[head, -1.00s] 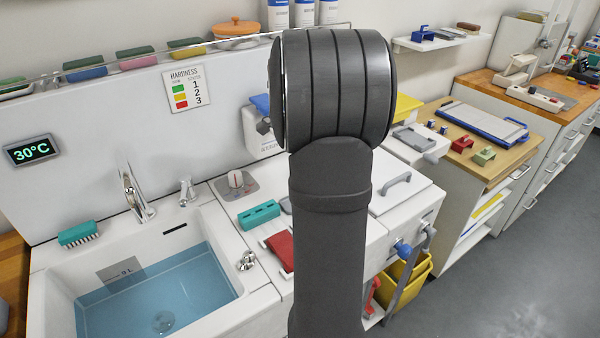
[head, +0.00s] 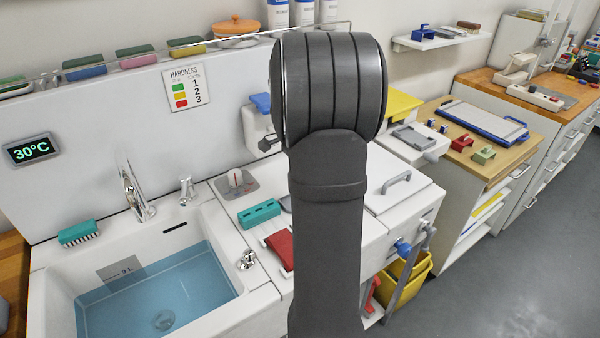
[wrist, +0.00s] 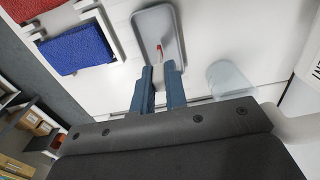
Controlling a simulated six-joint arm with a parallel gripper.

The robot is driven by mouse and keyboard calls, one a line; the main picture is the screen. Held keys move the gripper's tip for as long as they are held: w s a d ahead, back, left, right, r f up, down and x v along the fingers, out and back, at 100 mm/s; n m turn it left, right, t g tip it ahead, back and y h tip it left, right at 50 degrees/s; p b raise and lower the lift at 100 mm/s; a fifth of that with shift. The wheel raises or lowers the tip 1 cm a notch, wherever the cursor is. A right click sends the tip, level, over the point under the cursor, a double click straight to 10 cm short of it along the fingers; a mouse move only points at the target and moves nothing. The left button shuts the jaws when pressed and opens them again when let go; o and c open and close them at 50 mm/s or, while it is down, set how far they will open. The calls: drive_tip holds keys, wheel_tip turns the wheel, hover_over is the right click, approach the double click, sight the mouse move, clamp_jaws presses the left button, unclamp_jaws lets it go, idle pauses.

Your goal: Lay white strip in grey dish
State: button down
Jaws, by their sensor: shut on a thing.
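In the wrist view my gripper (wrist: 163,72) points at the grey dish (wrist: 145,22), a shallow rounded tray on the white surface. The blue fingers are shut on a thin white strip (wrist: 169,66), mostly hidden between them. A small red and white end of it shows past the fingertips, over the dish. I cannot tell whether the strip touches the dish floor. In the head view my arm hides the gripper and the strip.
A clear cup (wrist: 228,78) stands right of the dish. Blue (wrist: 75,50) and red (wrist: 30,8) pads lie to the left. In the head view, a water-filled sink (head: 262,302) and a teal block (head: 259,213) are left of my arm.

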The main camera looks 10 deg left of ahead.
drive_tip(key=c, duration=1.5)
unclamp_jaws()
drive_tip(key=shift+o, duration=0.2)
wheel_tip(320, 180, up, 13)
drive_tip(key=shift+r, duration=0.15)
wheel_tip(320, 180, down, 13)
drive_tip(key=shift+f, duration=0.1)
drive_tip(key=shift+r, duration=0.25)
drive_tip(key=shift+f, duration=0.1)
